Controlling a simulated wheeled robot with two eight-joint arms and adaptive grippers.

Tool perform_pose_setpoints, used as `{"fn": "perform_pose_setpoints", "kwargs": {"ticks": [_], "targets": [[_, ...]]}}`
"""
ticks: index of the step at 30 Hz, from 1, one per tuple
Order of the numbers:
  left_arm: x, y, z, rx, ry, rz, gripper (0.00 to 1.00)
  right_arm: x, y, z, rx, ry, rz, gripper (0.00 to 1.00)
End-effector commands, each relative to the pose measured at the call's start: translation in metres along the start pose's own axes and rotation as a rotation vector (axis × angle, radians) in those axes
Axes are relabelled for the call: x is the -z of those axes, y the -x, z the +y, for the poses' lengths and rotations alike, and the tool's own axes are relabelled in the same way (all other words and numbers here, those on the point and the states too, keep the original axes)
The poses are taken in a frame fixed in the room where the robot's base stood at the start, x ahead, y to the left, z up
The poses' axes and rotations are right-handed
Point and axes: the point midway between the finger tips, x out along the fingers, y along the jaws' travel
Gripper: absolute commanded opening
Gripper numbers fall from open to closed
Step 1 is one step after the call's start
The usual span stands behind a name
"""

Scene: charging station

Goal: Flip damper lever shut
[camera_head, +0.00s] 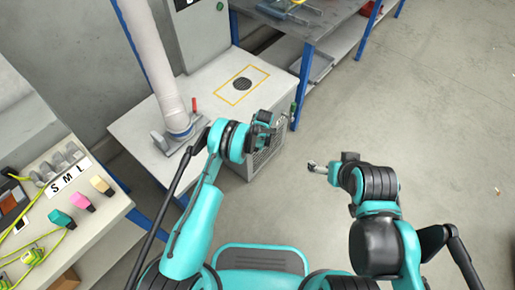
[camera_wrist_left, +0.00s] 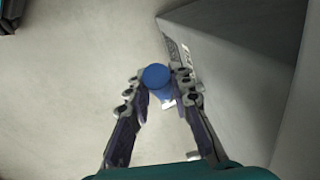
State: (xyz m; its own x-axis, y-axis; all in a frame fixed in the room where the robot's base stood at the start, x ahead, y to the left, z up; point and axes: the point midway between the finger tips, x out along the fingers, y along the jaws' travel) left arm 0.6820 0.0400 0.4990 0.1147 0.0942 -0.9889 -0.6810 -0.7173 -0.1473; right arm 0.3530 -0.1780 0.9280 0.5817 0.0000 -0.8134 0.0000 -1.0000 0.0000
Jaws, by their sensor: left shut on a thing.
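The white duct (camera_head: 157,60) comes down to a grey fitting (camera_head: 178,122) on the bench at the left in the head view. A small red lever-like piece (camera_head: 194,104) stands beside it; I cannot tell for sure that it is the damper lever. My left gripper (camera_head: 268,118) is to the right of it, beyond the bench's front corner. In the left wrist view, my left gripper (camera_wrist_left: 160,88) is shut on a round blue thing (camera_wrist_left: 156,75), seen end-on. My right gripper (camera_head: 314,166) is over the floor; its finger opening is too small to tell.
The bench top (camera_head: 219,70) has a yellow-outlined square with a dark round grille. A grey vented box (camera_head: 266,158) is under my left gripper. A side table (camera_head: 88,228) with coloured blocks is at the left. Open floor (camera_head: 430,120) lies to the right.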

Motion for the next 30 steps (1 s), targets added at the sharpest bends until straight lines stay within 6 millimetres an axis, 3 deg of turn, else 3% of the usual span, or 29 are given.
{"fn": "perform_pose_setpoints", "kwargs": {"ticks": [8, 9, 11, 22, 26, 30], "targets": [[0.0, 0.0, 0.0, 0.0, 0.0, -0.002, 0.0, 0.0, 0.0, 0.0, 0.0, 0.0, 0.0, 0.9], [0.0, 0.0, 0.0, 0.0, 0.0, -0.001, 0.29, 0.0, 0.0, 0.0, 0.0, 0.0, 0.0, 0.9], [0.0, 0.0, 0.0, 0.0, 0.0, -0.001, 0.43, 0.0, 0.0, 0.0, 0.0, 0.0, 0.0, 0.9], [0.0, 0.005, 0.0, 0.0, 0.0, -0.001, 0.43, 0.0, 0.0, 0.0, 0.0, 0.0, 0.0, 0.9], [0.001, 0.024, 0.0, 0.0, 0.0, -0.001, 0.43, 0.0, 0.0, 0.0, 0.0, 0.0, 0.0, 0.9], [0.0, 0.054, 0.0, 0.0, 0.0, -0.001, 0.43, 0.0, 0.0, 0.0, 0.0, 0.0, 0.0, 0.9]]}}
